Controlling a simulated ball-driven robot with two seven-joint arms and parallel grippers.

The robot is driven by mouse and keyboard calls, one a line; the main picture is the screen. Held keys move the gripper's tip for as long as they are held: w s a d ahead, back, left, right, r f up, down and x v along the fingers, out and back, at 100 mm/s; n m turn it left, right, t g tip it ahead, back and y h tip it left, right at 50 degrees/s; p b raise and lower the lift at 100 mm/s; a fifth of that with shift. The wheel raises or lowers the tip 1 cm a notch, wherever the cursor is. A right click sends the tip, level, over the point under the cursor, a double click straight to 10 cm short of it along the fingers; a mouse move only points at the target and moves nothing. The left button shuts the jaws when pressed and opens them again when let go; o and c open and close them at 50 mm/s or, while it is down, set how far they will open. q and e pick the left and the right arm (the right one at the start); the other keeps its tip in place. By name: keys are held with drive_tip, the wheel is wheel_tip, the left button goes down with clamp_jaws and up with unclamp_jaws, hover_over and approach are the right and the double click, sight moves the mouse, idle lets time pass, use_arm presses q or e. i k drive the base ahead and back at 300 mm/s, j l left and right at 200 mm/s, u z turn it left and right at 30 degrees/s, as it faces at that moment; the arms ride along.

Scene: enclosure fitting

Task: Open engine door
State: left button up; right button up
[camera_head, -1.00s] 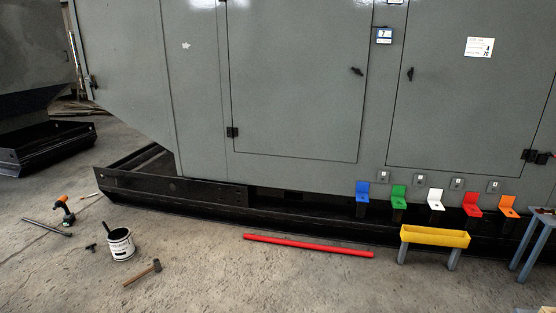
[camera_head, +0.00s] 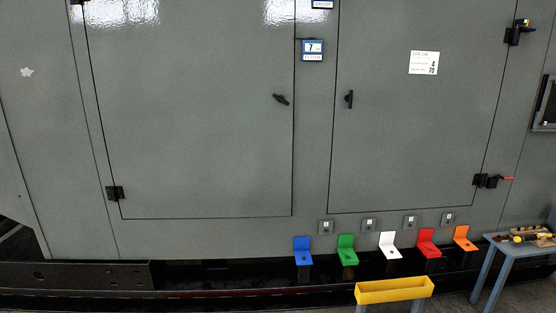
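The grey enclosure has two closed doors side by side. The left door (camera_head: 190,120) has a black handle (camera_head: 281,99) near its right edge, tilted, and a black hinge (camera_head: 115,193) at its lower left. The right door (camera_head: 415,135) has a black upright handle (camera_head: 349,99) near its left edge. Its hinges are on the right, an upper one (camera_head: 518,32) and a lower one (camera_head: 487,181) with a red part beside it. I cannot tell from the picture which door is the engine door. Neither of my grippers shows in the head view.
Blue (camera_head: 303,252), green (camera_head: 347,251), white (camera_head: 389,246), red (camera_head: 427,243) and orange (camera_head: 464,239) brackets line the base below the doors. A yellow trough (camera_head: 394,290) stands in front. A small table (camera_head: 497,252) with tools stands at the right.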

sight(193, 126)
drive_tip(key=i+z, duration=0.3)
drive_tip(key=i, duration=0.4)
drive_tip(key=i+z, duration=0.35)
drive_tip(key=i, duration=0.35)
